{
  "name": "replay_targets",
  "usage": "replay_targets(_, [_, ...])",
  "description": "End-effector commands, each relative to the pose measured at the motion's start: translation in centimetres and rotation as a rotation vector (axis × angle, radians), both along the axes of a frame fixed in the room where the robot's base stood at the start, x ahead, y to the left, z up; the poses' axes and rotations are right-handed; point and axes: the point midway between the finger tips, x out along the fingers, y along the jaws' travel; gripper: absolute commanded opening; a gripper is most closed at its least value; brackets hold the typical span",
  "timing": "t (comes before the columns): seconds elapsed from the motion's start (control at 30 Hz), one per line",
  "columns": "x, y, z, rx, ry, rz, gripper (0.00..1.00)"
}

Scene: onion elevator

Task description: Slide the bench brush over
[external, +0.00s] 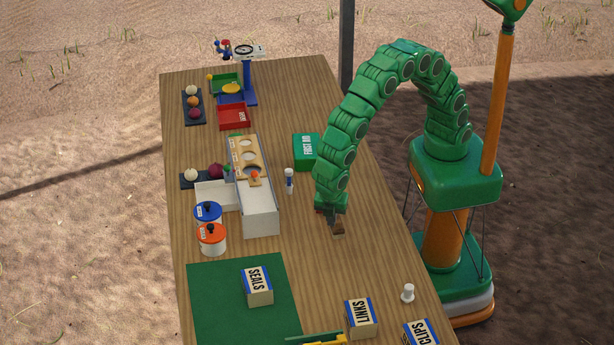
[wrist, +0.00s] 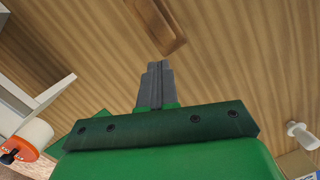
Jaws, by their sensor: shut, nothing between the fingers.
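The bench brush, a brown wooden piece (external: 338,228), lies on the table just below my gripper in the external view. In the wrist view its wooden body (wrist: 158,22) lies at the top, partly cut off by the frame edge, just beyond my fingertips. My gripper (external: 331,212) points down close above the table at the brush. Its grey fingers are together and empty in the wrist view (wrist: 158,66). I cannot tell whether the fingertips touch the brush.
A white chute with wooden rings (external: 262,212) and a green first aid box (external: 306,150) stand nearby. Blue (external: 207,213) and orange-lidded pots (external: 212,240) stand left. A white spool (external: 408,293) and the LINKS box (external: 361,320) stand in front. Bare wood surrounds the brush.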

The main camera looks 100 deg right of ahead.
Motion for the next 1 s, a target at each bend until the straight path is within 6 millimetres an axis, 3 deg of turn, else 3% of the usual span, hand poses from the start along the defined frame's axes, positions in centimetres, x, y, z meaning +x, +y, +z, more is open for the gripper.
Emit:
replay_targets(0.53, [-3.1,-6.4,0.0,0.0,0.001,-0.001,0.0])
replay_targets(0.7, [-3.1,-6.2,-1.3,-0.001,0.002,0.0,0.0])
replay_targets(1.0, [-3.1,-6.1,-1.9,0.0,0.003,-0.001,0.0])
